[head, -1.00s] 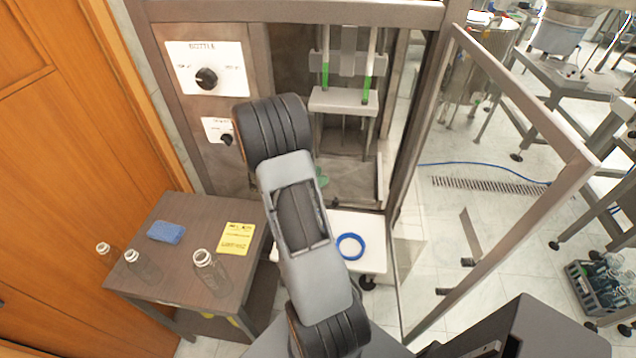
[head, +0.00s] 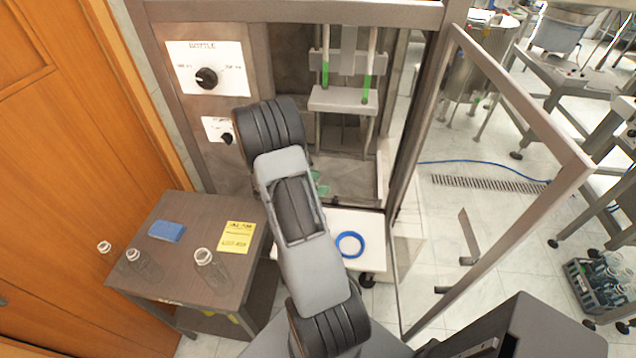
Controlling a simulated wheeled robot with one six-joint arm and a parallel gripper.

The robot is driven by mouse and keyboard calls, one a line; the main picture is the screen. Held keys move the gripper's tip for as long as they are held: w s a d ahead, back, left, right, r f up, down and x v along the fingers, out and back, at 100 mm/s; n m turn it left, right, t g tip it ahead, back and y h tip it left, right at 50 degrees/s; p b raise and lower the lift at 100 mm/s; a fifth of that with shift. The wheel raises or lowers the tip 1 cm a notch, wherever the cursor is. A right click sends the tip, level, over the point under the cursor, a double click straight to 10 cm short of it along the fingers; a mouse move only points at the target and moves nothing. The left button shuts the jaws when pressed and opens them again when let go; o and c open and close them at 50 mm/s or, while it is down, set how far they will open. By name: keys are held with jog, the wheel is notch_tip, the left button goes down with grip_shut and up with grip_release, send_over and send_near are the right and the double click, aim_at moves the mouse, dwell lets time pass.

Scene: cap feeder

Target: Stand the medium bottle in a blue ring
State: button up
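A blue ring (head: 350,257) lies on the white shelf (head: 372,228) at the front of the machine. No bottle stands in this ring. My arm rises across the middle of the head view, just left of the ring. My gripper does not show.
A blue sponge-like block (head: 167,232) and a yellow sign (head: 237,237) lie on the table. The machine has a bottle knob (head: 206,78) on its left panel. Its framed door (head: 520,110) stands open at the right. A wooden door (head: 80,140) borders the left.

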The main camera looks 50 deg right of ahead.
jog(key=shift+r, duration=0.1)
jog(key=shift+w+a+r, duration=0.1)
jog(key=b+v, duration=0.2)
jog(key=v, duration=1)
jog(key=s+a+r+m+t+y, duration=0.3)
jog(key=a+m+y, duration=0.1)
jog(key=a, duration=0.3)
jog(key=s+a+r+m+t+y, duration=0.3)
jog(key=a+r+m+y, duration=0.1)
jog(key=a, duration=0.3)
jog(key=s+a+r+m+t+y, duration=0.3)
jog(key=a+r+m+y, duration=0.1)
jog(key=a, duration=0.3)
jog(key=shift+a+m+t, duration=0.4)
jog(key=shift+m, duration=0.1)
